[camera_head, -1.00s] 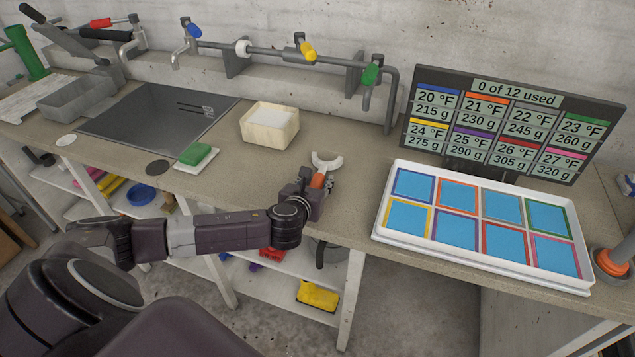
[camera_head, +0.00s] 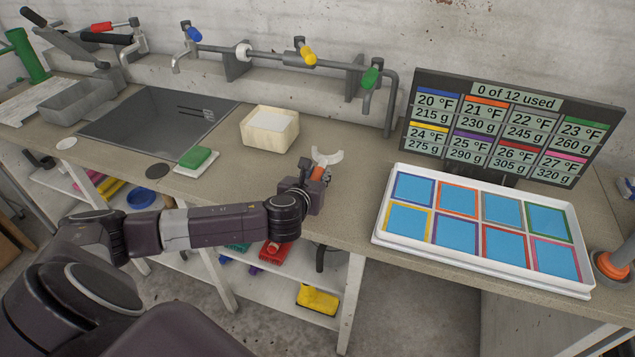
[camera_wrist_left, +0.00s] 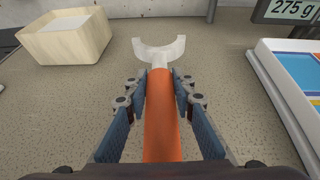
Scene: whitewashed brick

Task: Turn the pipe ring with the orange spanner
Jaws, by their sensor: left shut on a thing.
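The orange spanner has an orange handle (camera_wrist_left: 161,125) and a pale, open U-shaped head (camera_head: 328,156). My left gripper (camera_head: 316,178) is shut on the handle, with a finger on each side of it in the left wrist view. A white ring (camera_head: 243,51) sits around the grey wall pipe (camera_head: 270,52) at the back, well away from the spanner. My right gripper is not in view.
A wooden box (camera_head: 270,129) stands left of the spanner. A white tray with blue squares (camera_head: 375,236) and a display (camera_head: 512,125) stand to the right. A green sponge (camera_head: 195,157) lies left. Yellow (camera_head: 305,53) and green (camera_head: 370,77) taps hang from the pipe.

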